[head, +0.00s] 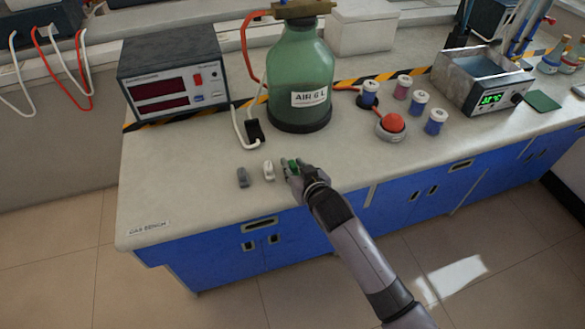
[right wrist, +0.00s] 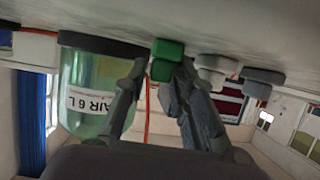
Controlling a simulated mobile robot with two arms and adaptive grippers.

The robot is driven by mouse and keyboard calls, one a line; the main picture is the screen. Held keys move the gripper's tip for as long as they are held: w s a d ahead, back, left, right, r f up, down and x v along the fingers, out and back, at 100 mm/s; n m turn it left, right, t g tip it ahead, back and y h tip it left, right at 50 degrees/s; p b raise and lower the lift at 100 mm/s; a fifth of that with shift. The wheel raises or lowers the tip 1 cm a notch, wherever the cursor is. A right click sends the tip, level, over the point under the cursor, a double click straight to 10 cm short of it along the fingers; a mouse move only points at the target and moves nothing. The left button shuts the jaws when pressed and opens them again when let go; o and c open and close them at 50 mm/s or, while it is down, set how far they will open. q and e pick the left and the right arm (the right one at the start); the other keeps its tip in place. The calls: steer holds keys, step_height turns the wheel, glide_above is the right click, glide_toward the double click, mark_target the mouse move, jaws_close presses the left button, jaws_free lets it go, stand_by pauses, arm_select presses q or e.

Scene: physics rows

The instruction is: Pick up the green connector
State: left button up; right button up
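The green connector (head: 291,163) lies on the bench top near its front edge, partly hidden by my right gripper (head: 294,171) in the head view. In the right wrist view, which is upside down, the green connector (right wrist: 163,60) shows at the tips of my right gripper (right wrist: 160,72). The fingers are spread, with the connector between their tips. It looks close to or against the right-hand finger, and a small gap shows on the left-hand side. My left gripper is not in view.
A white connector (head: 268,170) and a grey connector (head: 243,177) lie just left of the green one. A green AIR 6 L bottle (head: 300,75) and a meter box (head: 173,75) stand behind. Capped jars (head: 436,121) and a red-topped item (head: 391,126) stand to the right.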

mark_target(295, 167)
jaws_close()
step_height(295, 167, up, 20)
steer(key=s+d+r+m+h, duration=0.2)
steer(key=s+d+r, duration=0.1)
steer(key=d, duration=0.6)
steer(key=s+d+r+m+t+h, duration=0.1)
steer(key=s+d+r+m+h, duration=0.1)
steer(key=s+d, duration=0.4)
steer(key=d+r+h, duration=0.1)
steer(key=d+r, duration=0.1)
steer(key=d, duration=0.1)
steer(key=shift+d+r+p, duration=0.25)
steer(key=shift+d+p, duration=0.05)
